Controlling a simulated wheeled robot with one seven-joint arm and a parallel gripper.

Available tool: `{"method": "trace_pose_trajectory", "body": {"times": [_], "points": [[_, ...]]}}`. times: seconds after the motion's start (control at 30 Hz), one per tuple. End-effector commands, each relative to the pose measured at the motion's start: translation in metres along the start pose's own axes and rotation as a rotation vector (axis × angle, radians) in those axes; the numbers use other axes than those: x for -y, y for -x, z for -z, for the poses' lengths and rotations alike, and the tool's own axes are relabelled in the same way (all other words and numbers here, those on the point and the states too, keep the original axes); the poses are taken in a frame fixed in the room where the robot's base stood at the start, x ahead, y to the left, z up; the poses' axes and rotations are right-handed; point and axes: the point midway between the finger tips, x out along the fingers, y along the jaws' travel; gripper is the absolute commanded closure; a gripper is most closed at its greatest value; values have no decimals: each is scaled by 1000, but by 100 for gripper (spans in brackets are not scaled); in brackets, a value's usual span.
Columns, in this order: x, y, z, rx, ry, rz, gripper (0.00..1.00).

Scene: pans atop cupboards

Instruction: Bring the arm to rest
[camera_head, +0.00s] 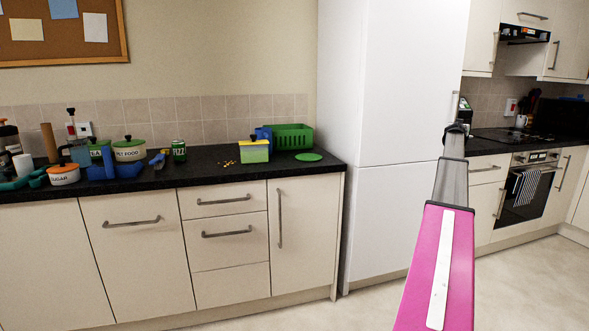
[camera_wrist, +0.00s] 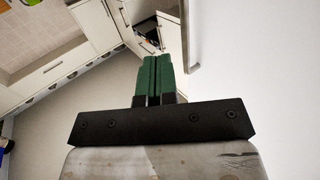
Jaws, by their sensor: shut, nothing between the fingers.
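My gripper (camera_wrist: 153,78) shows in the wrist view with its two green fingers side by side, shut and with nothing held between them. In the head view my pink and grey arm reaches up from the lower right, in front of the white fridge. The gripper itself cannot be made out clearly in the head view. In the wrist view a pale, plain surface fills the right side close to the fingers.
The tall white fridge (camera_head: 405,90) stands behind my arm. An oven (camera_head: 528,186) stands at the right. The floor (camera_head: 530,285) at lower right is clear.

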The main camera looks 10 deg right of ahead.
Motion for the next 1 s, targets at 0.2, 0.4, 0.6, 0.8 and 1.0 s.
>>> {"method": "trace_pose_trajectory", "body": {"times": [0.2,0.4,0.6,0.8,1.0], "points": [[56,53,-70,118,8,21,100],[117,119,-152,270,34,53,100],[170,195,-227,426,73,95,100],[214,282,-297,585,126,149,100],[249,377,-361,749,193,214,100]]}}
